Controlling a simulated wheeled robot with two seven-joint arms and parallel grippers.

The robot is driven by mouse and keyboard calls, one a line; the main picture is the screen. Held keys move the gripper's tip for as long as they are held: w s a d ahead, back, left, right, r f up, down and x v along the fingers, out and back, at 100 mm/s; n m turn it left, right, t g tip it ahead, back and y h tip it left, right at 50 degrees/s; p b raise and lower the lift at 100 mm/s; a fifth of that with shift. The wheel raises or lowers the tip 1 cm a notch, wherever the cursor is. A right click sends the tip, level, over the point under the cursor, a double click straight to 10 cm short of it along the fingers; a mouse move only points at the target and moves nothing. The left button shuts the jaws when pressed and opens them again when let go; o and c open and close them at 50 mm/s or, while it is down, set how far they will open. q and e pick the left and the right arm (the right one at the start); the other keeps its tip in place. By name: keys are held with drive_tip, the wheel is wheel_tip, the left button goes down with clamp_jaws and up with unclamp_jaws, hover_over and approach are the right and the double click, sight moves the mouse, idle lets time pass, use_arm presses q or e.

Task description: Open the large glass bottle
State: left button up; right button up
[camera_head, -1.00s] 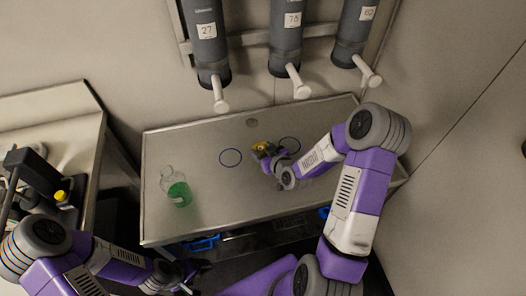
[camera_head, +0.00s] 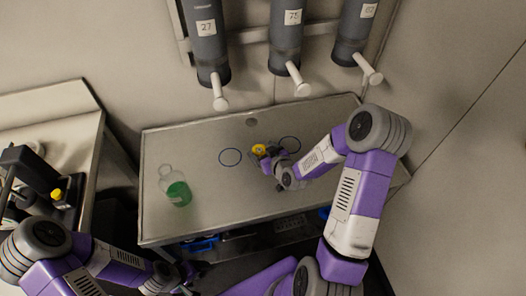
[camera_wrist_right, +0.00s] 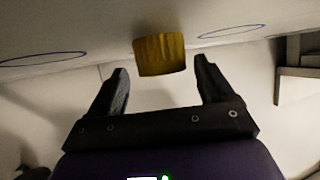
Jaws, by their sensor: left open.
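The large glass bottle (camera_head: 175,187) stands upright at the left of the metal table, with green liquid inside. Its clear neck shows no cap. A yellow cap (camera_head: 259,150) is at the table's middle, between two blue circles; it also shows in the right wrist view (camera_wrist_right: 160,54). My right gripper (camera_head: 268,160) is beside the cap. In the right wrist view my right gripper (camera_wrist_right: 161,75) has its fingers apart, with the cap just beyond the tips and a gap on each side. My left gripper (camera_head: 194,272) is open and empty, low in front of the table.
Blue circles (camera_head: 230,157) (camera_head: 290,145) mark the table (camera_head: 215,208). Three grey dispensers (camera_head: 207,45) (camera_head: 287,40) (camera_head: 353,35) with white spouts hang above its back edge. Dark equipment with a yellow knob (camera_head: 57,194) stands on the left bench. The table's front middle is clear.

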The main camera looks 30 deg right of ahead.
drive_tip(key=shift+f, duration=0.1)
drive_tip(key=shift+r+p, duration=0.35)
drive_tip(key=shift+p, duration=0.15)
drive_tip(key=shift+r+p, duration=0.4)
drive_tip(key=shift+p, duration=0.05)
drive_tip(key=v, duration=0.6)
drive_tip(key=shift+s+d+p, duration=0.1)
drive_tip(key=shift+s+p, duration=0.05)
drive_tip(key=shift+p, duration=0.25)
drive_tip(key=shift+p+v, duration=2.8)
drive_tip(key=shift+p, duration=2.6)
drive_tip(key=shift+f, duration=0.1)
